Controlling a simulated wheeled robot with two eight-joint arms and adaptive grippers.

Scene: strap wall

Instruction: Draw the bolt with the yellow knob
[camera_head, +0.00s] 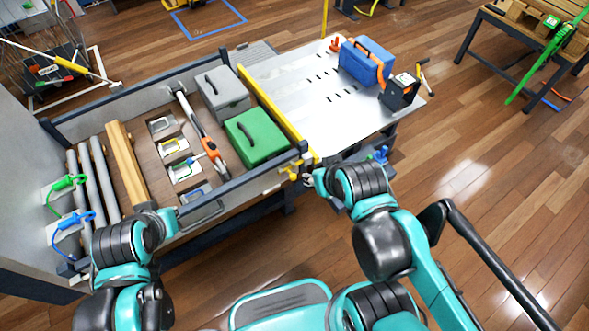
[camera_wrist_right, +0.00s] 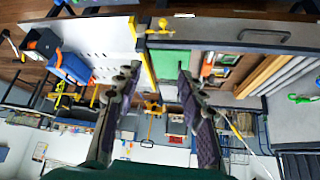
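The yellow knob (camera_head: 292,172) of the bolt is at the front right corner of the truck bed, beside the end of the yellow bar (camera_head: 270,103). In the right wrist view a yellow knob (camera_wrist_right: 163,24) stands out near the top, beyond the fingertips. My right gripper (camera_head: 311,180) is just right of the knob in the head view, apart from it as far as I can see. Its two fingers (camera_wrist_right: 158,72) are spread with nothing between them. My left gripper (camera_head: 170,219) is at the bed's front rail; its fingers are too unclear to judge.
The bed (camera_head: 153,172) holds a green case (camera_head: 257,137), a grey case (camera_head: 222,93), wooden beams (camera_head: 126,165) and small trays. The white perforated surface (camera_head: 310,85) carries a blue case (camera_head: 367,62) and a black box (camera_head: 399,92). The wooden floor (camera_head: 470,190) at right is clear.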

